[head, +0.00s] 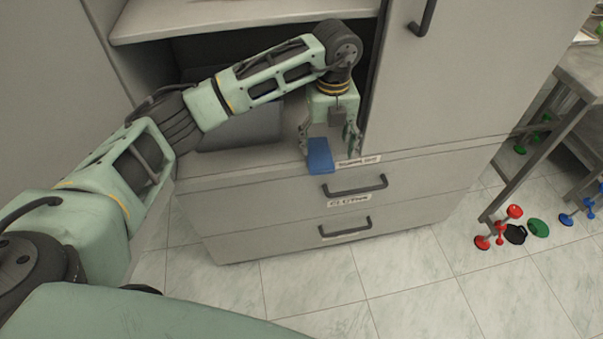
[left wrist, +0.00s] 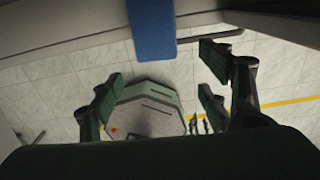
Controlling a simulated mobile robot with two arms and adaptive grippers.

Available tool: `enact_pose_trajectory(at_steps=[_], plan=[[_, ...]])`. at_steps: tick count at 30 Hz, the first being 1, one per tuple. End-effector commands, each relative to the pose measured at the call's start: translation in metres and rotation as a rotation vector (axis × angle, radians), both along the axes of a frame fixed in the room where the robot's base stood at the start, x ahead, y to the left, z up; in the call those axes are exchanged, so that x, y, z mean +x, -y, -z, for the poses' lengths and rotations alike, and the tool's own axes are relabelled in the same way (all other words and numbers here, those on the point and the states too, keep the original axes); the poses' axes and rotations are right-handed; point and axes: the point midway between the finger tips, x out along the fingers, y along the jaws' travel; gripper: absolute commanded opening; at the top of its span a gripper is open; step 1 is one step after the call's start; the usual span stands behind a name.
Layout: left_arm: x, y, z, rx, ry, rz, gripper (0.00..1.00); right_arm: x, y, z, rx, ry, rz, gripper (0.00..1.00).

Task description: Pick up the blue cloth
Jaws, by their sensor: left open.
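The blue cloth (head: 320,157) lies at the front edge of the cabinet's open shelf and hangs a little over it. In the left wrist view the cloth (left wrist: 152,30) shows as a blue strip at the top middle, cut off by the picture's edge. My left gripper (head: 328,140) is open and points down at the cloth, with one finger to each side of it in the head view. In the left wrist view the space between the fingers (left wrist: 160,82) is empty and the cloth is beyond it. My right gripper is not in view.
The grey cabinet has an open compartment with a dark box (head: 240,128), a closed door (head: 440,80) at right, and drawers with dark handles (head: 355,186) below. A metal table (head: 580,70) stands at right. Red, green, blue and black items (head: 515,233) lie on the tiled floor.

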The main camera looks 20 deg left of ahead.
Motion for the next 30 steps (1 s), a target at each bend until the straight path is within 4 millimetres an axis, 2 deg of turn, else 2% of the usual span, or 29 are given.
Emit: enact_pose_trajectory(at_steps=[5,12,18,21,29,30], plan=[[0.008,-0.002,0.007,-0.002,-0.001,0.015,0.75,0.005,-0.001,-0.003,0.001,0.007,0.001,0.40],[0.009,-0.004,0.036,-0.002,-0.001,0.013,0.75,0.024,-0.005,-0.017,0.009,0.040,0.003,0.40],[0.011,-0.007,0.066,-0.001,-0.002,0.014,0.75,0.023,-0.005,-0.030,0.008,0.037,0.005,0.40],[0.011,-0.007,0.074,-0.003,-0.001,0.014,0.75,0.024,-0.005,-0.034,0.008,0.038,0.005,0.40],[0.012,-0.007,0.076,-0.002,0.001,0.014,0.75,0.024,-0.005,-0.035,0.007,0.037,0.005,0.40],[0.012,-0.007,0.076,-0.002,0.001,0.014,0.72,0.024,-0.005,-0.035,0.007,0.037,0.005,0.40]])
